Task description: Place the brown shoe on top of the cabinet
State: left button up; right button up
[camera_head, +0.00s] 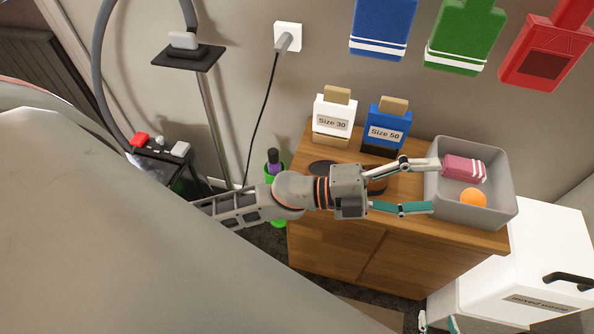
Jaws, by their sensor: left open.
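The wooden cabinet (320,250) stands against the wall at the centre right. A brown shape (376,186), which looks like part of the brown shoe, lies on the cabinet top, mostly hidden behind my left gripper. A dark oval piece (322,168) shows on the other side of the gripper; I cannot tell if it belongs to the same shoe. My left gripper (434,187) is open above the cabinet top, its fingertips pointing right at the grey bin. Only the fingertips of my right gripper (437,322) show at the bottom edge, apart from each other.
The grey bin (438,205) on the cabinet's right holds a pink item (464,168) and an orange ball (473,198). A white box (550,245) is at right. A green container (278,222) stands left.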

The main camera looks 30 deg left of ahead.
pick_arm(q)
jog(key=w+a+f+n+t+y, duration=0.2)
jog(key=a+f+n+t+y, duration=0.45)
jog(key=n, duration=0.45)
jog(key=s+a+f+n+g+y, duration=0.1)
jog(key=s+a+f+n+y, duration=0.2)
jog(key=f, duration=0.5)
jog(key=s+a+f+n+g+y, duration=0.2)
jog(key=s+a+f+n, duration=0.3)
jog(key=f, duration=0.3)
jog(key=s+a+f+n+g+y, duration=0.2)
jog(key=s+a+f+n+y, duration=0.2)
jog(key=f, duration=0.4)
jog(key=shift+s+a+n, duration=0.4)
jog(key=shift+s+a, duration=0.1)
jog(key=shift+a, duration=0.7)
jog(key=shift+g, duration=0.25)
